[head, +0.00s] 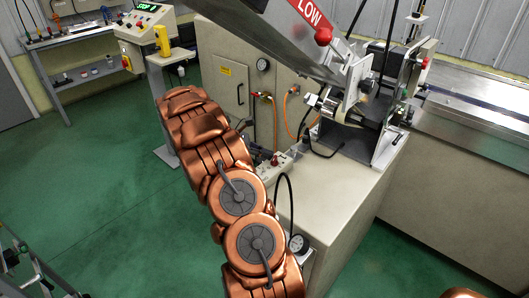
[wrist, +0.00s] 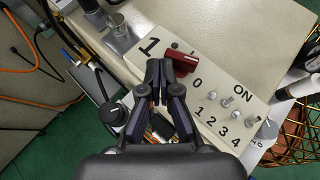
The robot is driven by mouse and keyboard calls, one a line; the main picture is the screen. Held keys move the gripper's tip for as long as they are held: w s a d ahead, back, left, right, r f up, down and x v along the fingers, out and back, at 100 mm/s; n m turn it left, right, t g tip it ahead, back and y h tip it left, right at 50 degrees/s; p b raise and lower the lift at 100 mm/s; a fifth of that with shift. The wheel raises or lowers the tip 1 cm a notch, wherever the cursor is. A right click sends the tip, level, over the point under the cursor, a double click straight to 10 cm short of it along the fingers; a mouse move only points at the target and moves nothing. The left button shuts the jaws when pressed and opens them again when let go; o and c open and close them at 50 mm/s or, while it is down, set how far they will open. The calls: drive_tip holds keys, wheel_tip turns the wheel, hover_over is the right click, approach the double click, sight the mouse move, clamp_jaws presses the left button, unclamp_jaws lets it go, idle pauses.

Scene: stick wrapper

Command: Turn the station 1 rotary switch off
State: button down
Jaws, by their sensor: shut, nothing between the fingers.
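The red rotary switch (wrist: 182,67) sits on a pale switch panel (wrist: 221,86) in the wrist view, between a printed 1 at upper left and a 0 at lower right. My gripper (wrist: 160,68) is shut and empty, with its fingertips at the left side of the red knob. The fingers cover part of the knob, and I cannot tell whether they touch it. I cannot tell exactly which mark the knob points at.
Several metal toggle switches (wrist: 226,102) marked ON stand right of the knob. A black knob (wrist: 112,114) and cables are left of my fingers.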

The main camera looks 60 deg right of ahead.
drive_tip(key=shift+s+d+p, duration=0.1)
drive_tip(key=shift+d+p, duration=0.25)
drive_tip(key=shift+p, duration=0.1)
drive_tip(key=shift+s+d+p, duration=0.1)
drive_tip(key=shift+d+p, duration=0.2)
drive_tip(key=shift+d, duration=0.1)
drive_tip(key=shift+s+a, duration=0.1)
drive_tip(key=shift+s, duration=0.05)
idle(0.5)
